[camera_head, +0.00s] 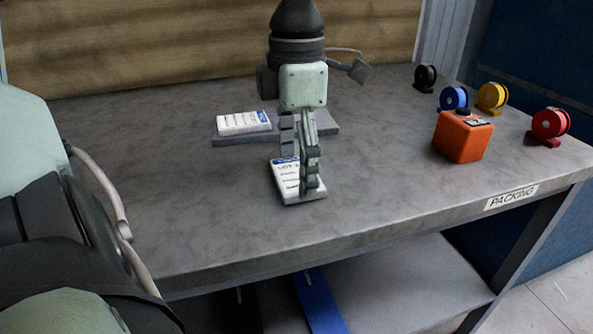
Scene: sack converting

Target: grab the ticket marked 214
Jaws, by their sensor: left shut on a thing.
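A white ticket block (283,176) with a blue corner lies near the middle of the grey bench. Its print seems to start "LOT 2"; the rest is hidden behind my fingers. My left gripper (303,184) points down over it and is shut on this ticket block, at its right side. A second white ticket block (243,122), also with a blue patch, lies farther back on a flat grey plate (228,138). Its print is too small to read. My right gripper is not in view.
An orange box (462,137) with a dark top stands at the right. Black (425,77), blue (453,98), yellow (491,96) and red (549,125) spools stand around it. The bench (390,190) is clear at front, with a "PACKING" label (511,196) on its edge.

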